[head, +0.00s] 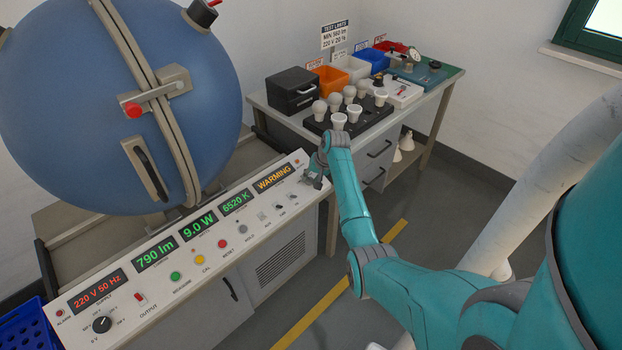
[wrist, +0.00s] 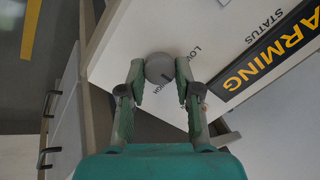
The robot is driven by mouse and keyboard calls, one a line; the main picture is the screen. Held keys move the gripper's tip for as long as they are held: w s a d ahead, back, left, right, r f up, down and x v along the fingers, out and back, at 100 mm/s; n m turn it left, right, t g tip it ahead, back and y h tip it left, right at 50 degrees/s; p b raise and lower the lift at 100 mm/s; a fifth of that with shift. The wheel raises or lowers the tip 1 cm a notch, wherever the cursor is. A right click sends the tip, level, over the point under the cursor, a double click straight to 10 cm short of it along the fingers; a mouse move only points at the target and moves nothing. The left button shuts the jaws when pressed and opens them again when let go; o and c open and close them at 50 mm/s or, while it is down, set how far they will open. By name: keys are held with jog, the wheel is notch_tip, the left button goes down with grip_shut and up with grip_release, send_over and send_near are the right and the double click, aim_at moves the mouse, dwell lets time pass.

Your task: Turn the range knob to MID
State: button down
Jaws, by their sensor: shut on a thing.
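The range knob (wrist: 159,67) is a round grey knob on the white sloping panel (wrist: 225,30). In the wrist view it sits between my fingertips, with a short dark mark on the right part of its face. My gripper (wrist: 158,76) is shut on the knob, one finger on each side. In the head view my gripper (head: 315,178) is at the right end of the panel and hides the knob.
The panel carries displays, including an amber WARMING display (head: 273,179), several buttons and a black rotary knob (head: 102,324). A blue sphere (head: 120,100) stands behind it. A bench at the back right holds a bulb tray (head: 360,128), a dark box (head: 292,90) and coloured bins.

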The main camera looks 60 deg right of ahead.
dwell(0.3)
jog(key=c, duration=0.8)
grip_release()
jog(key=v, duration=1.2)
jog(key=shift+s+f, duration=0.1)
jog(key=shift+s, duration=0.05)
